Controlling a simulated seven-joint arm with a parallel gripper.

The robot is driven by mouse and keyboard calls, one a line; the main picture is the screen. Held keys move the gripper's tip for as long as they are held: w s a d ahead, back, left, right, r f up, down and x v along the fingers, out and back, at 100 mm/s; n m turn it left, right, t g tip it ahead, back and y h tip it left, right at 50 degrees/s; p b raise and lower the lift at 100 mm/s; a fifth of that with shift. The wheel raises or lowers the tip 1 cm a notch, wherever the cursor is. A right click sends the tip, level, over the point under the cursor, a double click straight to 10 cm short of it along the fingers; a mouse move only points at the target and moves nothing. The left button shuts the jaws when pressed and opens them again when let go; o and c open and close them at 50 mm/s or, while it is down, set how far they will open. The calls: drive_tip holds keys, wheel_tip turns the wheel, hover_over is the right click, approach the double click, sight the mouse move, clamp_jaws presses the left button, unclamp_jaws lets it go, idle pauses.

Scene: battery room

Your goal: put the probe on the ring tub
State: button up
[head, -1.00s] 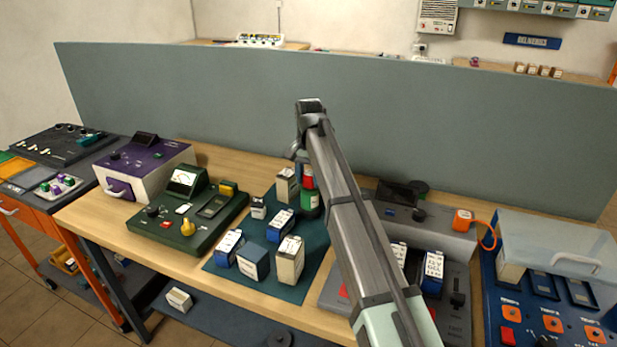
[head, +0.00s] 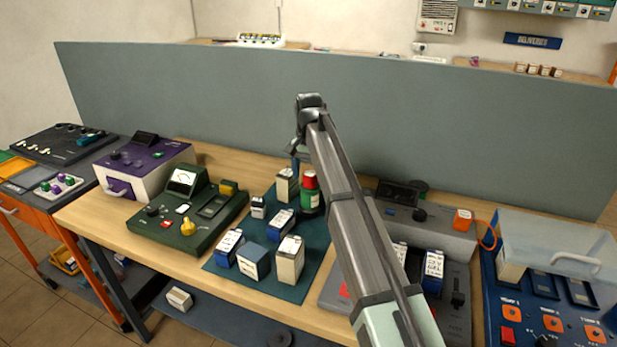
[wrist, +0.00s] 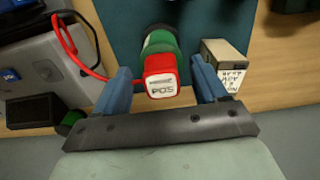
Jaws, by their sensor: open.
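The probe appears to be the red block marked POS (wrist: 160,76), with a thin red cable beside it. It sits at a green cylindrical body; I cannot tell whether that is part of it or a holder. In the head view the red top (head: 309,179) shows above the green body on the teal mat. My gripper (wrist: 161,78) is open, one blue finger on each side of the red block, with gaps visible. In the head view my gripper (head: 295,160) is just behind it. The ring tub may be the dark round piece (head: 419,186) behind the grey device; I cannot tell for sure.
Several labelled battery boxes (head: 290,260) stand on the teal mat (head: 318,240), one close beside the red block. A green meter (head: 190,212) stands left, a grey device (head: 440,238) with an orange plug (head: 463,219) right. A grey partition (head: 250,110) rises behind.

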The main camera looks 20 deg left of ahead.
sight(308, 175)
wheel_tip(308, 175, up, 11)
idle(0.4)
drive_tip(key=shift+f, duration=0.1)
